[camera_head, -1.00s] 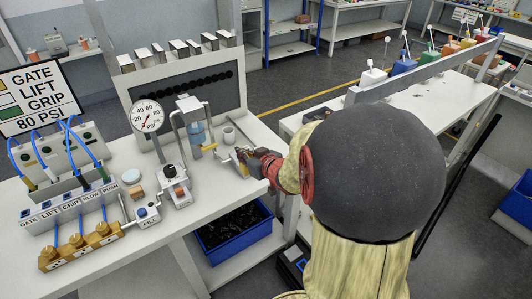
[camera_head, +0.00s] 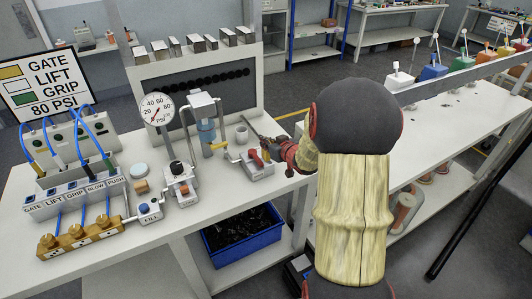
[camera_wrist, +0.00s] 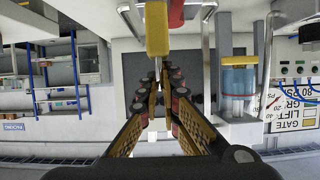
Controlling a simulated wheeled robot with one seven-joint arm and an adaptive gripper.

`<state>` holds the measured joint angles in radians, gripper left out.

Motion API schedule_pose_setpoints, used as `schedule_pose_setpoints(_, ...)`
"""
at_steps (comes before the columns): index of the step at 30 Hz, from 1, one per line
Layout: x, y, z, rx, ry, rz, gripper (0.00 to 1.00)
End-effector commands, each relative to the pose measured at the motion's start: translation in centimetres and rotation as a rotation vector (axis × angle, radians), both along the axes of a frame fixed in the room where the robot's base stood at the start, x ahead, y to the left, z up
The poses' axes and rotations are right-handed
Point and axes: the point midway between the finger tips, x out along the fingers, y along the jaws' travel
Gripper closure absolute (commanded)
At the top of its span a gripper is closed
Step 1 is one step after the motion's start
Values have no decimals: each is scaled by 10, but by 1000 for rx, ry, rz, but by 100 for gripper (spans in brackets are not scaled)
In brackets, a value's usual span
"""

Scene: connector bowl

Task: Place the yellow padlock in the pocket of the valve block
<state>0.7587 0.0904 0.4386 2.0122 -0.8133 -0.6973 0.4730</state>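A yellow block (camera_wrist: 157,28) shows close at the top of the wrist view, beside a red handle. I cannot be sure that it is the padlock. A yellow piece (camera_head: 218,145) stands left of the small grey block with a red handle (camera_head: 255,168) in the head view; I take this as the valve block. Its pocket cannot be made out. My gripper (camera_head: 257,130) is above and right of that block.
A gauge (camera_head: 157,108), a pipe frame with a blue cylinder (camera_head: 207,132) and a grey cup (camera_head: 241,134) stand close by on the workbench. A dark panel (camera_head: 195,88) rises behind. A blue bin (camera_head: 240,243) sits below. The right-hand table has bare room (camera_head: 440,125).

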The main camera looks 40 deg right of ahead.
Motion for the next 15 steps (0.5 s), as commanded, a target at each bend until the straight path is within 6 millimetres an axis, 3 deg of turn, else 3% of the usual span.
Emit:
schedule_pose_setpoints(8,10,-9,-16,0,-1,0,100)
schedule_pose_setpoints(15,13,-11,-50,0,0,0,100)
